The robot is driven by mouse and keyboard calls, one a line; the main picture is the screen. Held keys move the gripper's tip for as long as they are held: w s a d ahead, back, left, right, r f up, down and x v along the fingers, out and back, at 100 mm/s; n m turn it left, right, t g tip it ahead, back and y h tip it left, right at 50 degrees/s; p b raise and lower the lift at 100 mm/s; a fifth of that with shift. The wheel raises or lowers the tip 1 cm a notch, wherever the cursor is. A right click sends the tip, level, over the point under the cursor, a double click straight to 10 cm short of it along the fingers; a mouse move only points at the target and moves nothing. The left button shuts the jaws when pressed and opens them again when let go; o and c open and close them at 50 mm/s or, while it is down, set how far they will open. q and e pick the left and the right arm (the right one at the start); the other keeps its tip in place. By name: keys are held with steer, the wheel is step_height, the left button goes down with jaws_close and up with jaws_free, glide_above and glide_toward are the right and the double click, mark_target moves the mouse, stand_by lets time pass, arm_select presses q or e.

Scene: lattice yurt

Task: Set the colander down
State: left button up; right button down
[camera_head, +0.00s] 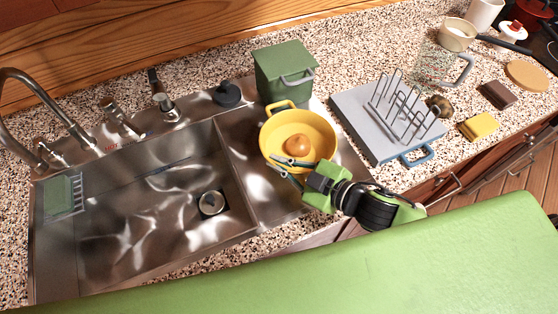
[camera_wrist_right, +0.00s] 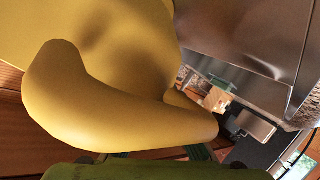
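The yellow colander (camera_head: 324,122) is over the right part of the steel sink, with a round orange-brown thing (camera_head: 298,144) inside it. One loop handle points to the back; the near handle is at my right gripper (camera_head: 284,166). That gripper comes in from the lower right, with one finger over the near rim and one below, shut on the handle side. In the right wrist view the colander (camera_wrist_right: 110,95) and its thick handle fill the left and middle. I cannot tell whether the colander's base touches the sink. My left gripper is out of view.
The sink (camera_head: 130,215) with its drain lies left. A green bin (camera_head: 284,75) stands close behind the colander. A grey drying board (camera_head: 362,125) with a wire rack is close on the right. A yellow sponge (camera_head: 479,126) lies farther right on the speckled counter.

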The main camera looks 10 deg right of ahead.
steer(key=c, duration=2.3)
jaws_free()
steer(key=b+v, duration=0.1)
steer(key=v, duration=0.5)
steer(key=shift+s+d+b, duration=0.1)
steer(key=shift+s+b, duration=0.15)
steer(key=shift+b, duration=0.15)
steer(key=shift+v, duration=2.75)
steer(key=shift+r, duration=0.15)
